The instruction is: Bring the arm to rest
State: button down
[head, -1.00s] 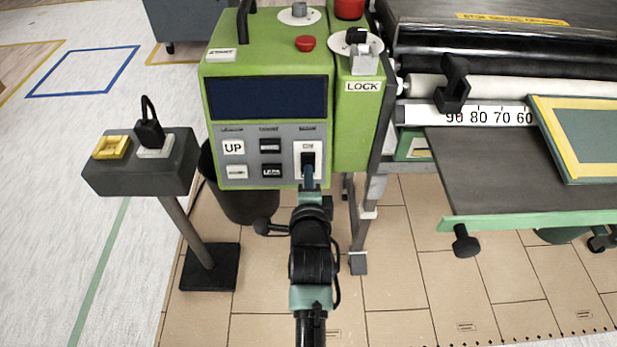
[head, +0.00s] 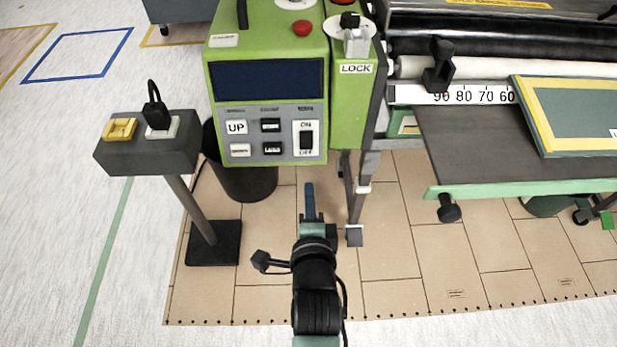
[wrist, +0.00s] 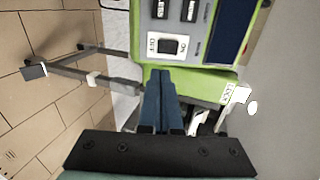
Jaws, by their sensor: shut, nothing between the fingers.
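My gripper (head: 309,190) is in the lower middle of the head view, below and in front of the green control box (head: 223,72). Its blue fingers are together and empty. They are apart from the ON/OFF switch (head: 306,139) on the box's grey panel. In the wrist view the shut fingers (wrist: 160,76) point toward the box's lower edge, with the switch (wrist: 168,46) just beyond the tips. My arm runs down from the gripper to the bottom edge of the head view.
The pasting machine's dark tray (head: 470,150) with a green front edge extends at the right. A dark bin (head: 246,182) stands under the box. Floor in front is clear.

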jog(key=shift+s+r, duration=0.1)
jog(key=shift+s, duration=0.2)
dwell(0.4)
jog(key=w+a+r+n+t, duration=0.1)
jog(key=w+r+n+t, duration=0.3)
jog(key=r, duration=1.2)
jog(key=r+n+t, duration=0.3)
jog(key=r+n, duration=0.2)
jog(key=r, duration=1.2)
jog(key=s+r+n+t, duration=0.3)
jog(key=s+r+n, duration=0.3)
jog(key=r, duration=0.6)
jog(key=s+r+n+t, duration=0.3)
jog(key=s+r, duration=0.5)
jog(key=r, duration=0.4)
notch_tip(320, 180, up, 23)
jog(key=w+p, duration=0.1)
jog(key=p, duration=2.2)
jog(key=shift+a+f, duration=0.2)
jog(key=shift+a, duration=0.1)
